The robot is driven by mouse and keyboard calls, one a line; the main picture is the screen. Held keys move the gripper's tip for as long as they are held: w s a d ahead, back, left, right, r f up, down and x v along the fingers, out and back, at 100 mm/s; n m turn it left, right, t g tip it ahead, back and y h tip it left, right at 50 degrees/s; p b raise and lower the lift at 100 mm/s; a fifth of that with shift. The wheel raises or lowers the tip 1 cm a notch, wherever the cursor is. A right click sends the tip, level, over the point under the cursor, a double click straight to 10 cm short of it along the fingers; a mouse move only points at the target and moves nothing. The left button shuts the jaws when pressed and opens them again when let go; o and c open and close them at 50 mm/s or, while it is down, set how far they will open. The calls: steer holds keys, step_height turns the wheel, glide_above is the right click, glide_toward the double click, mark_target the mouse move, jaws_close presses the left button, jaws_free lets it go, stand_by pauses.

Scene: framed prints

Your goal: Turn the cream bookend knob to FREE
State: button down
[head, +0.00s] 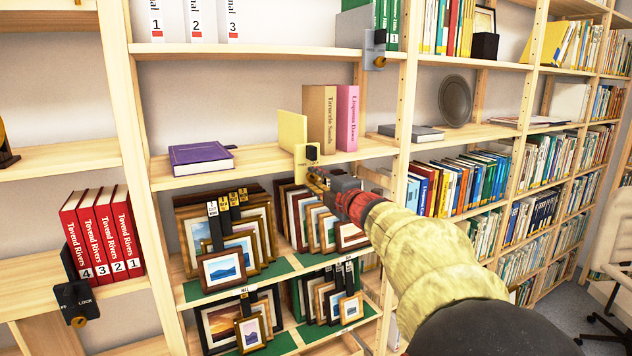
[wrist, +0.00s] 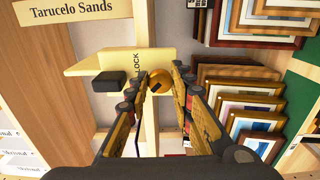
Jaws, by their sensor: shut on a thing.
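The cream bookend (head: 292,132) stands on the middle shelf, left of a tan book and a pink book. Its lower plate hangs over the shelf's front edge with a black block on it. In the wrist view the cream plate (wrist: 92,62) shows the word LOCK beside the round brass knob (wrist: 160,77). The knob has a dark mark on its face; I cannot read FREE anywhere. My gripper (head: 318,178) reaches up to the plate from the front right. In the wrist view its fingers stand either side of the knob and are shut on it.
Framed prints (head: 222,270) stand in rows just below the gripper. A purple book (head: 201,158) lies on the shelf to the left, with bare shelf between. Other bookends, one black (head: 75,300) and one grey (head: 375,50), hold other books.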

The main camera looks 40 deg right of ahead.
steer(key=shift+f, duration=0.1)
steer(key=c, duration=1.6)
jaws_free()
steer(key=shift+c, duration=0.2)
steer(key=shift+o, duration=0.5)
steer(key=v, duration=1.2)
